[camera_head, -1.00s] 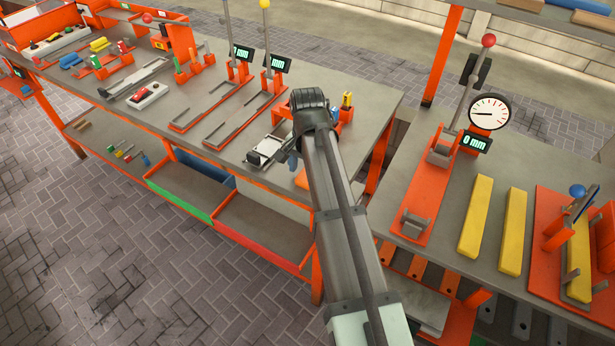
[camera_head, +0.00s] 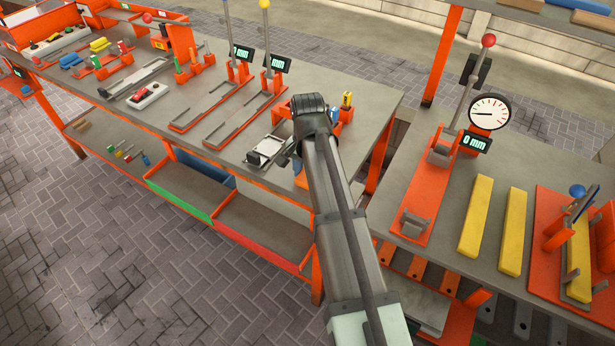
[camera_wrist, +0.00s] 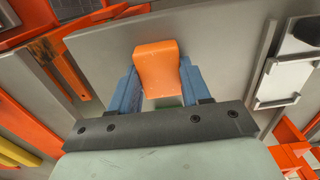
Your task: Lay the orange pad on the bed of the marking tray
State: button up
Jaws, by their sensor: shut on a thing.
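My gripper (camera_wrist: 158,88) is shut on the orange pad (camera_wrist: 156,66), with a blue finger on each side of it. In the head view my arm hides most of the gripper; a blue finger (camera_head: 297,164) and a bit of orange show beside it. A pale plate in a metal frame, which looks like the marking tray (camera_head: 265,151), lies on the bench just left of my gripper. It also shows at the right of the wrist view (camera_wrist: 284,80), apart from the pad. Its bed looks bare.
Two long metal rail fixtures with mm displays (camera_head: 280,64) stand left of the tray. Small orange holders, one with a yellow block (camera_head: 347,99), stand behind my wrist. A dial gauge (camera_head: 489,111) and yellow bars (camera_head: 476,216) are on the right bench.

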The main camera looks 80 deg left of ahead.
jog(key=shift+r, duration=0.1)
notch_tip(320, 180, up, 9)
jog(key=shift+f, duration=0.15)
notch_tip(320, 180, up, 2)
jog(key=r, duration=0.1)
send_over(269, 147)
jog(key=shift+a+f, duration=0.15)
jog(key=shift+f, duration=0.1)
jog(key=shift+f, duration=0.1)
dwell(0.4)
jog(key=shift+f, duration=4.2)
jog(key=shift+f, duration=0.65)
